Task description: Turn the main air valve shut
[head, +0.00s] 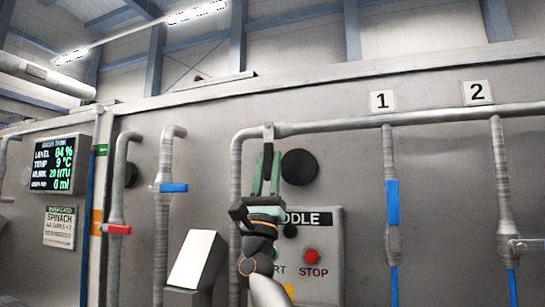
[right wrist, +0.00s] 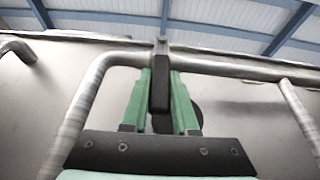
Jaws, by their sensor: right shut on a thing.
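The handle's lower end is partly hidden by the fingers. My left gripper is not in view.
A control box with a red STOP button (head: 311,257) is behind my right arm. Pipes with a red handle (head: 117,229) and a blue handle (head: 173,188) stand to the left. Labels 1 (head: 382,101) and 2 (head: 477,92) mark pipes to the right. A display (head: 54,164) hangs far left.

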